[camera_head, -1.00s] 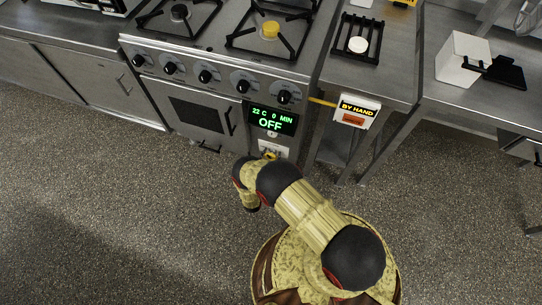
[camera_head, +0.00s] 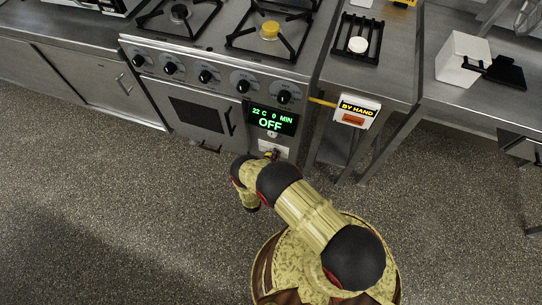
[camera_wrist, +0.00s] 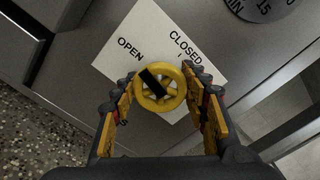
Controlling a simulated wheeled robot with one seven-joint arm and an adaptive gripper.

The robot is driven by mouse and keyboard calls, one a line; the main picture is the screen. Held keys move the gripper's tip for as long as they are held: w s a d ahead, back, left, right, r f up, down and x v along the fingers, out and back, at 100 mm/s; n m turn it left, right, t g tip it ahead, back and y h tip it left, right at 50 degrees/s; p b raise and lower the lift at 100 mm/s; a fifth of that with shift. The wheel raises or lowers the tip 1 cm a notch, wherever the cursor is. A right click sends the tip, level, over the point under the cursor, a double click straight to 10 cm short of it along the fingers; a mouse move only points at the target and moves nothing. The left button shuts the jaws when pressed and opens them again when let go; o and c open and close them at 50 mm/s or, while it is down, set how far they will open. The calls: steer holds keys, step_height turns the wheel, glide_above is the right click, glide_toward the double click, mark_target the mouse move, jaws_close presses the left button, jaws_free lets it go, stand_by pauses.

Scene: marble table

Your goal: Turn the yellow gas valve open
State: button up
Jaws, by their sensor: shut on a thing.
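The yellow gas valve (camera_wrist: 178,90) is a small round handwheel with a black bar across it. In the wrist view the bar slants from upper left to lower right, its upper end on the side of the word OPEN. Behind the wheel is a white plate (camera_wrist: 150,28) printed OPEN on the left and CLOSED on the right. My gripper (camera_wrist: 161,92) is shut on the wheel, with yellow-padded fingers on its left and right sides. In the head view my arm hides most of the valve, low on the stove front.
The stove (camera_head: 185,110) carries several black knobs and a green display (camera_head: 271,119) reading OFF. A white "BY HAND" box (camera_head: 356,110) hangs on the table edge to the right. The speckled floor (camera_head: 120,220) around me is clear.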

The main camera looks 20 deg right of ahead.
steer(key=shift+n, duration=1)
steer(key=o, duration=1.2)
steer(key=v, duration=1.2)
